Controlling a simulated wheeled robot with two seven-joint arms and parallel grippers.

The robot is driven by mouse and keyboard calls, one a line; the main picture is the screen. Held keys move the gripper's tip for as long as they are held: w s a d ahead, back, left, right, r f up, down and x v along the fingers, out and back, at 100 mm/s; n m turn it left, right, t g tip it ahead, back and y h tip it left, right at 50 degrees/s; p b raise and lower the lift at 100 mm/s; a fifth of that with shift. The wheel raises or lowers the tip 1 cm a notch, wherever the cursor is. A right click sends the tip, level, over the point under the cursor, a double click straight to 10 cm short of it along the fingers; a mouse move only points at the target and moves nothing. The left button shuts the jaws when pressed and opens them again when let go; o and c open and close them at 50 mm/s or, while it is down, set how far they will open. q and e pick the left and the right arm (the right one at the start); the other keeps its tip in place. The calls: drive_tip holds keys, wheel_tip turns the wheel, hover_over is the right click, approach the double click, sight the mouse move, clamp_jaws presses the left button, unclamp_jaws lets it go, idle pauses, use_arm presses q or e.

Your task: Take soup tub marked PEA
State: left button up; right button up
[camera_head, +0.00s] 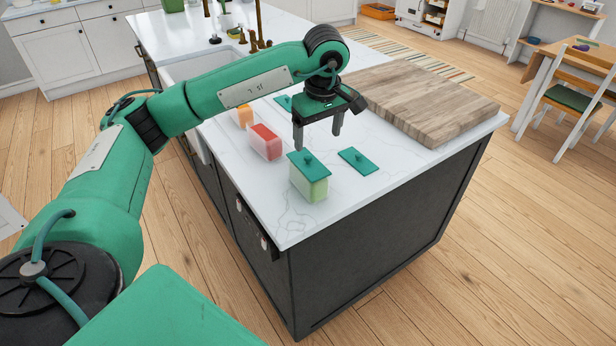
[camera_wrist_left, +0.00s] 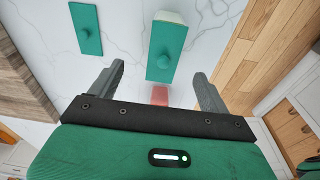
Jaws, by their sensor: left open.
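A clear tub with pale green contents (camera_head: 309,188) stands upright near the front corner of the island, with a teal knobbed lid (camera_head: 309,164) on it. No PEA marking is readable. In the left wrist view its lid (camera_wrist_left: 164,55) lies ahead, between the lines of the fingers. My left gripper (camera_head: 318,140) is open and empty, pointing down above the counter, just behind and above this tub, apart from it. It also shows in the left wrist view (camera_wrist_left: 159,76). My right gripper is in neither view.
A red-filled tub (camera_head: 265,142) and an orange-filled tub (camera_head: 243,116) stand further back. A loose teal lid (camera_head: 357,160) lies right of the green tub; another (camera_head: 284,102) lies behind. A thick wooden board (camera_head: 420,100) covers the right side of the white counter (camera_head: 285,225).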

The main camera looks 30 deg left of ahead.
sight(310, 157)
use_arm(q)
drive_tip(key=f, duration=0.2)
drive_tip(key=a+f+p, duration=0.1)
drive_tip(key=f, duration=0.2)
drive_tip(key=a+f, duration=0.1)
drive_tip(key=f, duration=0.2)
drive_tip(key=shift+w+a+p, duration=0.15)
drive_tip(key=shift+w+p, duration=0.1)
drive_tip(key=shift+p, duration=0.15)
drive_tip(key=f+p, duration=0.1)
drive_tip(key=f, duration=0.1)
drive_tip(key=a+f+p, duration=0.1)
drive_tip(key=f, duration=0.1)
drive_tip(key=shift+w+f, duration=0.1)
drive_tip(key=shift+f, duration=0.5)
drive_tip(key=c, duration=0.9)
drive_tip(key=shift+c, duration=0.6)
drive_tip(key=shift+r, duration=0.1)
